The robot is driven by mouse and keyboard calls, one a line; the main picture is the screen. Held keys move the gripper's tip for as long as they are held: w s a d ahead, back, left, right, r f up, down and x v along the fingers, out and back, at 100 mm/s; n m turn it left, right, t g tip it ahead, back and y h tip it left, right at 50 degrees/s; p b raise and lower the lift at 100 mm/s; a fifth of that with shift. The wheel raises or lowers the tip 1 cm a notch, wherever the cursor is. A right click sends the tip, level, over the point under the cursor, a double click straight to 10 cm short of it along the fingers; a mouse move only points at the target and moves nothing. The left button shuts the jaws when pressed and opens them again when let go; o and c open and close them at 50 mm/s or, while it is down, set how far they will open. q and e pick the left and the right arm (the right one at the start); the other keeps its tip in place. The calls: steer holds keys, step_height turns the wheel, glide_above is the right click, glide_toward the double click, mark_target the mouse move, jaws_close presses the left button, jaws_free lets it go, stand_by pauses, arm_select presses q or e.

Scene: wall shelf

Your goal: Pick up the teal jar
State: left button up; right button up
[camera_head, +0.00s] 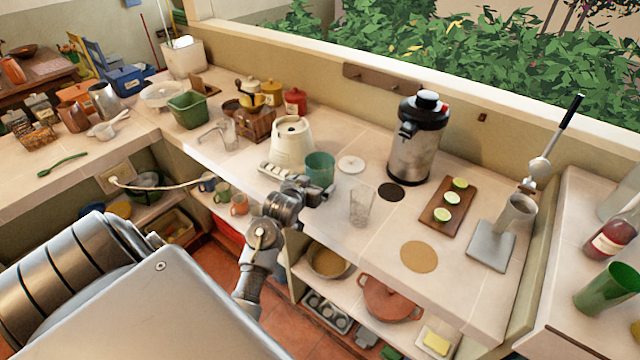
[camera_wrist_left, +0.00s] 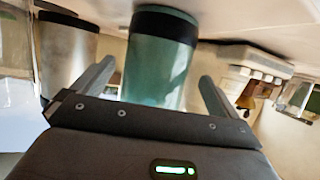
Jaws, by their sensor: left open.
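The teal jar (camera_head: 320,167) stands on the counter beside the white blender base, in the middle of the head view. My left gripper (camera_head: 318,190) is at the near side of the jar and hides its lower part. In the left wrist view the teal jar (camera_wrist_left: 157,68), with a dark band at the picture's top, shows between the two spread fingers of the left gripper (camera_wrist_left: 156,75). Gaps show between the jar and both fingers. How deep the jar sits between the fingers is hard to tell. My right gripper is not in view.
A clear glass (camera_head: 361,206) stands close on the right of the jar. The white blender base (camera_head: 292,140) is close on the left. A white coaster (camera_head: 351,164) lies behind, with a steel juicer (camera_head: 417,150) further right. Open shelves lie below the counter edge.

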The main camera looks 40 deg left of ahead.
arm_select(q)
steer(key=x, duration=0.4)
steer(key=shift+d+p, duration=0.2)
steer(key=shift+p, duration=0.2)
steer(key=shift+r, duration=0.1)
steer(key=shift+c, duration=0.5)
steer(key=c, duration=1.3)
steer(key=shift+r, duration=0.1)
